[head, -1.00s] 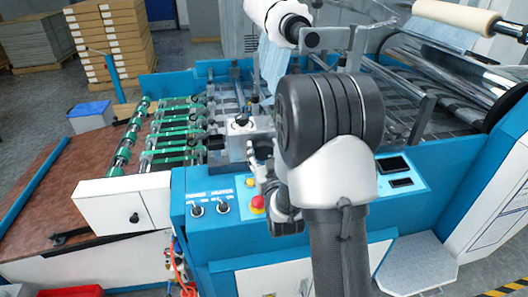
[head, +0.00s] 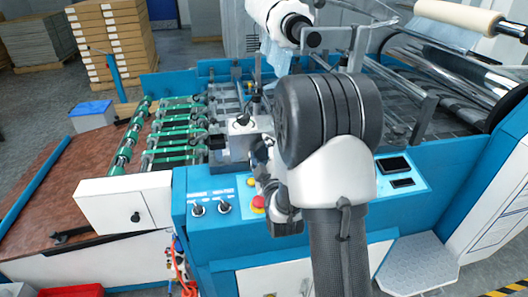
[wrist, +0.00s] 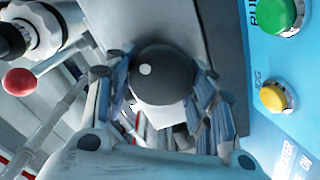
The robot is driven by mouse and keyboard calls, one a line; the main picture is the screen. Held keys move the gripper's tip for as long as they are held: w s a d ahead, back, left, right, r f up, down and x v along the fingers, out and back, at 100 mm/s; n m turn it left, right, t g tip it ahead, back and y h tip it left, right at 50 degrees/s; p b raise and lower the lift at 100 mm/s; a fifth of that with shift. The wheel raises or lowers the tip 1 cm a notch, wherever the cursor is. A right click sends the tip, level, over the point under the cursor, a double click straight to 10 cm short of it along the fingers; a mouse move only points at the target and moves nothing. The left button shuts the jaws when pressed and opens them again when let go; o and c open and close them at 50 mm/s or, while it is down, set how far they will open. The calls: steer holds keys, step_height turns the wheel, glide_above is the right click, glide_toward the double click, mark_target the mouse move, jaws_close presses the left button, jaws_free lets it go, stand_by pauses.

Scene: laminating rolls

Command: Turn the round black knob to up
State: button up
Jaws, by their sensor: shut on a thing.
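A round black knob (wrist: 165,78) with a white dot on its left part shows in the middle of the wrist view. My gripper (wrist: 162,95) has one finger on each side of the knob and is shut on it. In the head view my gripper (head: 264,180) is at the back edge of the blue control panel, left of my dark wrist joint. My arm and gripper hide the held knob there. I cannot tell which direction the white dot stands for.
Green (wrist: 278,14) and yellow (wrist: 275,96) buttons sit right of the gripper in the wrist view. A red ball-ended lever (wrist: 18,81) is at left. A red stop button (head: 258,203) and two panel switches (head: 210,208) are close to the gripper in the head view.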

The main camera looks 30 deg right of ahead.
steer(key=n, duration=0.6)
steer(key=shift+n, duration=0.3)
steer(key=n, duration=0.6)
steer(key=shift+f, duration=0.1)
steer(key=shift+n, duration=0.3)
steer(key=o, duration=1.1)
steer(key=shift+f, duration=0.1)
steer(key=shift+c, duration=0.2)
